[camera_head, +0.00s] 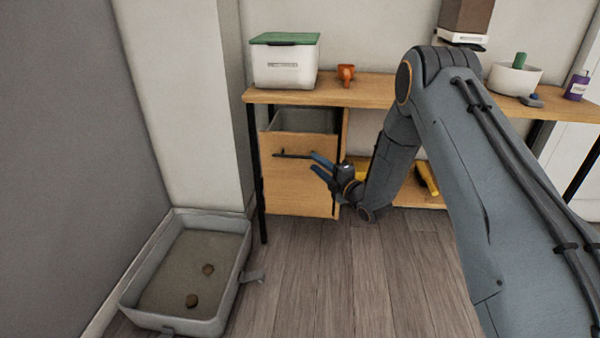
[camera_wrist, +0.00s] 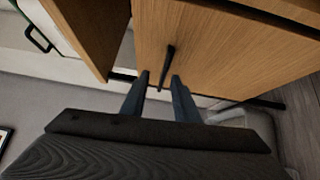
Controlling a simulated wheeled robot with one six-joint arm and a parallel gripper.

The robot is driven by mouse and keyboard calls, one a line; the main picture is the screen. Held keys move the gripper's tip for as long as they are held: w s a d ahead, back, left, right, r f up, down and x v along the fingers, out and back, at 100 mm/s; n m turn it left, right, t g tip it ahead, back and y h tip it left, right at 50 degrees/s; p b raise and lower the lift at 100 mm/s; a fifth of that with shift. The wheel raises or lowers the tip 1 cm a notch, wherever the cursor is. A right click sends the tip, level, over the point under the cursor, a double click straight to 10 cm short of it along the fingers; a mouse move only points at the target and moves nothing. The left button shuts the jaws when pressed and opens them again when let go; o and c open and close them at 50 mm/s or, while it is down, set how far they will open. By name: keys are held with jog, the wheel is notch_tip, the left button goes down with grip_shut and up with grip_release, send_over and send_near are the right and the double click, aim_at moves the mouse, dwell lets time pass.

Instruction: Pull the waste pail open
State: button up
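The waste pail has a wooden front (camera_head: 298,187) under the left end of the table. Its grey bin (camera_head: 305,120) shows above and behind the front, which appears to stand out from the table. A black bar handle (camera_head: 288,155) crosses the upper front and also shows in the wrist view (camera_wrist: 169,55). My gripper (camera_head: 313,162) is at the right end of the handle, fingers apart. In the wrist view, the handle's near end lies between the two fingertips (camera_wrist: 160,78), with gaps visible beside it. I cannot tell whether either finger touches it.
A grey litter tray (camera_head: 232,290) with brown lumps lies on the floor at left. On the tabletop (camera_head: 385,92) stand a green-lidded white box (camera_head: 284,68), an orange mug (camera_head: 346,75) and a white bowl (camera_head: 512,82). The floor (camera_head: 340,270) before the pail is clear.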

aim_at(302, 160)
jog(key=w+a+f+n+y+b, duration=0.1)
jog(key=w+a+n+b, duration=0.1)
jog(key=w+a, duration=0.3)
jog(key=shift+a+y+b, duration=0.4)
jog(key=shift+a+b, duration=0.05)
jog(key=shift+a, duration=0.4)
jog(key=shift+f, duration=0.1)
jog(key=shift+c, duration=0.4)
grip_shut()
